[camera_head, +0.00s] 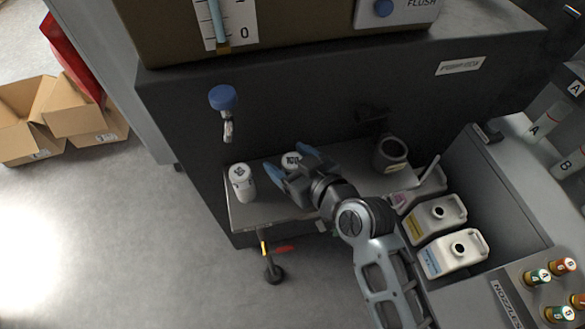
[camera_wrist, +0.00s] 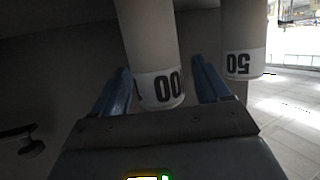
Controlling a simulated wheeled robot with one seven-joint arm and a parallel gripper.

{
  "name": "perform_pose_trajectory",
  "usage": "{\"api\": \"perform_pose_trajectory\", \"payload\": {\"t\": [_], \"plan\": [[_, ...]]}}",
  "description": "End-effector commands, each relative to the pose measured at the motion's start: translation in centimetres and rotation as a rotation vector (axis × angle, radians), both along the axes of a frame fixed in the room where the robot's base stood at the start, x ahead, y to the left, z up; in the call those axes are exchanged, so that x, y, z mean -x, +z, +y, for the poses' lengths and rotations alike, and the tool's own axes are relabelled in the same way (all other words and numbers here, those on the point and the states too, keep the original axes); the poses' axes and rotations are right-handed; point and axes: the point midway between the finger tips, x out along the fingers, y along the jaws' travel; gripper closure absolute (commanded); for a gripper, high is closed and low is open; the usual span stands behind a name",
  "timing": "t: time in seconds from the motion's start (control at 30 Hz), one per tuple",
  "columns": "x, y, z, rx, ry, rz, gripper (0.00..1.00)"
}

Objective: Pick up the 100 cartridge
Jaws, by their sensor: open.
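The 100 cartridge (camera_head: 291,160) is a white cylinder on the metal shelf, partly hidden by my gripper in the head view. In the wrist view the cartridge (camera_wrist: 150,45) stands between the two blue fingers, and "00" shows on its label. My gripper (camera_head: 290,162) is open, with one finger on each side of the cartridge. Gaps show beside it in the wrist view, where the gripper (camera_wrist: 163,82) also appears. I cannot tell whether either finger touches it.
A second white cartridge (camera_head: 242,183), labelled 50 in the wrist view (camera_wrist: 243,40), stands left of my gripper. A dark cup (camera_head: 390,155) stands at the shelf's right. A blue-handled tap (camera_head: 223,98) hangs above. White jugs (camera_head: 453,253) sit at the right.

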Motion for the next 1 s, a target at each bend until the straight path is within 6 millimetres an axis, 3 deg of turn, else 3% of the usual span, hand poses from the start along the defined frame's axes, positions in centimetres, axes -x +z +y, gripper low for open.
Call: {"api": "perform_pose_trajectory", "payload": {"t": [0.33,0.9,1.0], "plan": [[-0.63,-0.35,0.50,0.000,-0.001,0.000,0.24],[-0.62,-0.34,0.47,0.000,-0.001,0.000,0.79],[-0.63,-0.31,0.48,0.000,-0.001,0.000,0.83]]}}
